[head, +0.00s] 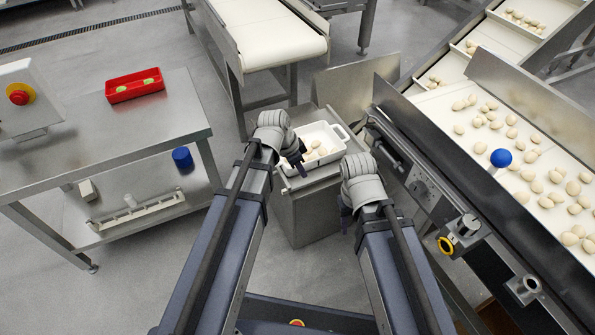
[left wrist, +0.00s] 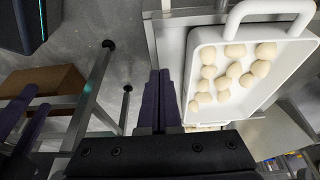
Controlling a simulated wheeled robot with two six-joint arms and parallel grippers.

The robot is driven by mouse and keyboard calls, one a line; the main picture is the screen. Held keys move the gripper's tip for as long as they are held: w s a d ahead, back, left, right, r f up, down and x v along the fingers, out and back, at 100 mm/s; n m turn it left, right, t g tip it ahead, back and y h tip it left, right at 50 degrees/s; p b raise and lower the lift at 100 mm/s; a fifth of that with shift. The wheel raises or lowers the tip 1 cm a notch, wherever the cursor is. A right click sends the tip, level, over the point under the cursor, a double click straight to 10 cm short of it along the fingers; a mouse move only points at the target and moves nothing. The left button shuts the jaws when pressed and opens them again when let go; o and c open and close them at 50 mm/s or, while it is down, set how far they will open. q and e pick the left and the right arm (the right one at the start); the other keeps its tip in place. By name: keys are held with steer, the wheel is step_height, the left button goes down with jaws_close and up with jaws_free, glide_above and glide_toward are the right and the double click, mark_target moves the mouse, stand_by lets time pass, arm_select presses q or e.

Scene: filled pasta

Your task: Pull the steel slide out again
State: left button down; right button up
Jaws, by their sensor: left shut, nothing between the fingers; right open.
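A blue ball knob (head: 501,158) on a short pale stem stands over the pasta conveyor at the right. A bare steel plate (head: 352,88) stands upright behind the white tray; I cannot tell which steel part is the slide. My left gripper (head: 298,167) is shut and empty at the tray's left side. Its closed dark fingers (left wrist: 160,100) lie just left of the tray in the left wrist view. My right gripper (head: 346,215) is open, in front of the tray and left of the conveyor frame, far from the blue knob. Its fingers are partly hidden by its wrist.
The white tray (head: 341,148) holds several pasta pieces on a steel stand (head: 308,212); it also shows in the left wrist view (left wrist: 286,62). A steel table (head: 120,128) at the left carries a red bin (head: 120,91). Open floor lies between table and stand.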

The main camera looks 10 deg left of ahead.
mark_target(297, 187)
arm_select(q)
steer(key=b+x, duration=0.3)
steer(key=x, duration=0.2)
steer(key=shift+a, duration=0.1)
steer(key=shift+s+a+r, duration=0.25)
steer(key=shift+s+a, duration=0.25)
steer(key=shift+a, duration=0.1)
steer(key=shift+s+a+r, duration=0.2)
steer(key=shift+s+a, duration=0.3)
steer(key=shift+a, duration=0.1)
steer(key=shift+s+a, duration=0.25)
steer(key=shift+a, duration=0.2)
arm_select(e)
step_height(297, 187, down, 4)
steer(key=shift+r, duration=0.1)
